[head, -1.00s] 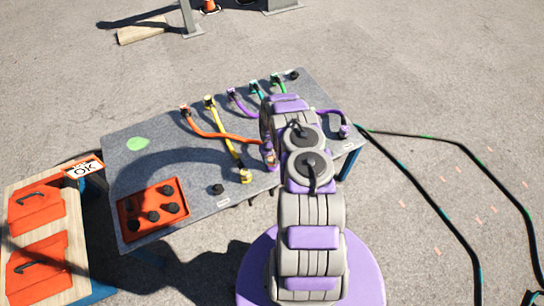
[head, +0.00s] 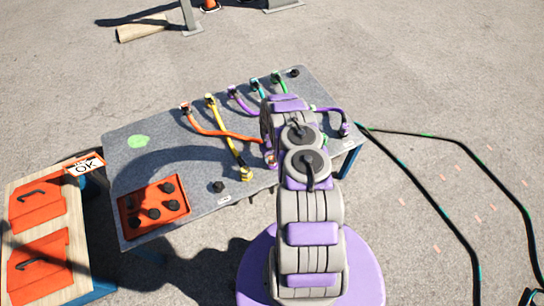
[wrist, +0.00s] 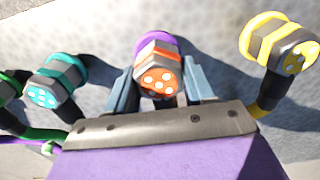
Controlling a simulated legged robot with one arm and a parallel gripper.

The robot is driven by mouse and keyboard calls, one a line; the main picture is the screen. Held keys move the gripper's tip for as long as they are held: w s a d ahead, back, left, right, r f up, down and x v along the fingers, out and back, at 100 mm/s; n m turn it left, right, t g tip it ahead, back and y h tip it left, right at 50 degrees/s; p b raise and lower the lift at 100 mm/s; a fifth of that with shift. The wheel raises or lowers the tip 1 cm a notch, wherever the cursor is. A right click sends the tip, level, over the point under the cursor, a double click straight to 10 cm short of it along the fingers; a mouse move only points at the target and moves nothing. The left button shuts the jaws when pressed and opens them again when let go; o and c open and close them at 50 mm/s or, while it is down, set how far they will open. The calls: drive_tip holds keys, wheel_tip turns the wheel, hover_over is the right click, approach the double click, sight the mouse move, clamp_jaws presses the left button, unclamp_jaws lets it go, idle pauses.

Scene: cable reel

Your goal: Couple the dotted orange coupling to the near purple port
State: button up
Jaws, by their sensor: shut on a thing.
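The dotted orange coupling (wrist: 158,78) is between the two fingers of my gripper (wrist: 163,88) in the wrist view. Its orange end face with white dots points toward the camera. The purple ring of the near purple port (wrist: 156,40) shows directly behind it, in line with it. I cannot tell whether they are fully joined. In the head view my arm hides most of the gripper and port. The orange hose (head: 225,135) runs from the far edge of the table to the gripper.
In the wrist view a yellow coupling (wrist: 283,45) stands close at right and a teal coupling (wrist: 52,82) at left. The grey table (head: 150,165) carries a red tray (head: 152,207) with black caps. A loose black cap (head: 218,187) lies near the front edge.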

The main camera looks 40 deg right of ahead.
drive_tip(key=shift+f, duration=0.35)
drive_tip(key=o, duration=1.2)
drive_tip(key=shift+o, duration=0.2)
wheel_tip(320, 180, up, 17)
drive_tip(key=p, duration=0.3)
